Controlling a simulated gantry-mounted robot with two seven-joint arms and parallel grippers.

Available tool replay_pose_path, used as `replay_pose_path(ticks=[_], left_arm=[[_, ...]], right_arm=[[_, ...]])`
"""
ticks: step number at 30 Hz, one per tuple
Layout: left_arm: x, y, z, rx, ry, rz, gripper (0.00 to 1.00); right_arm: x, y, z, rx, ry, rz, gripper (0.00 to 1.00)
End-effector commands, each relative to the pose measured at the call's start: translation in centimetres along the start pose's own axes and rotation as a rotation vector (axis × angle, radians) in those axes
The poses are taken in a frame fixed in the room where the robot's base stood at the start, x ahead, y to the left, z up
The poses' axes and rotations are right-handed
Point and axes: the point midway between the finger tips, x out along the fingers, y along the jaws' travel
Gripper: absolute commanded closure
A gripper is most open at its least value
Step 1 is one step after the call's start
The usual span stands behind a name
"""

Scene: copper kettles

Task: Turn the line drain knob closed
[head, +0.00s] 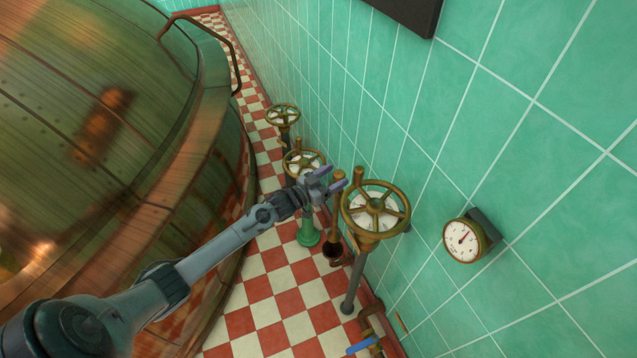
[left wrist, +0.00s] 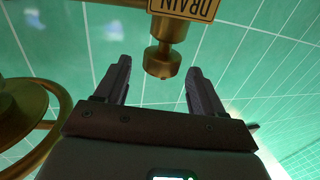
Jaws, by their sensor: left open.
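In the left wrist view, a round brass knob (left wrist: 161,62) hangs on a short brass stem under a yellow plate marked DRAIN (left wrist: 187,7). My left gripper (left wrist: 159,68) is open, with one finger on each side of the knob in the picture. No contact shows, and I cannot tell how deep the knob sits between the fingers. In the head view, my left gripper (head: 330,179) reaches from the left to an upright brass pipe (head: 337,215) near the tiled wall. The knob cannot be made out clearly there. My right gripper is not in view.
A large brass handwheel (head: 376,209) stands just right of the gripper. More handwheels (head: 303,163) (head: 283,115) stand behind it. A gauge (head: 464,240) is on the green wall (head: 545,200). A big copper kettle (head: 110,100) fills the left. A blue-handled valve (head: 362,345) is low in front.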

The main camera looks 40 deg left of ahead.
Motion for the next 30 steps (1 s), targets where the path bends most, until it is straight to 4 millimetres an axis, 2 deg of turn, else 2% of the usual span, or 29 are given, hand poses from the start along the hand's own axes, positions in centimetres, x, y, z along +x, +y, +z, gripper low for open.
replay_pose_path(ticks=[6,12,17,30], left_arm=[[-3.6,0.0,-0.1,0.001,-0.002,0.0,0.31],[-5.6,0.0,-0.1,0.001,-0.001,0.0,0.31],[-6.3,0.0,-0.1,0.001,0.0,-0.001,0.31],[-6.3,0.0,0.0,0.001,-0.001,0.0,0.31]], right_arm=[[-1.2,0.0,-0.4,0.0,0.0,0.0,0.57],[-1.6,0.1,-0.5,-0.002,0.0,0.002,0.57],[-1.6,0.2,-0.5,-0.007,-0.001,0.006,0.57],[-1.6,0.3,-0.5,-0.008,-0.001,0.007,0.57]])
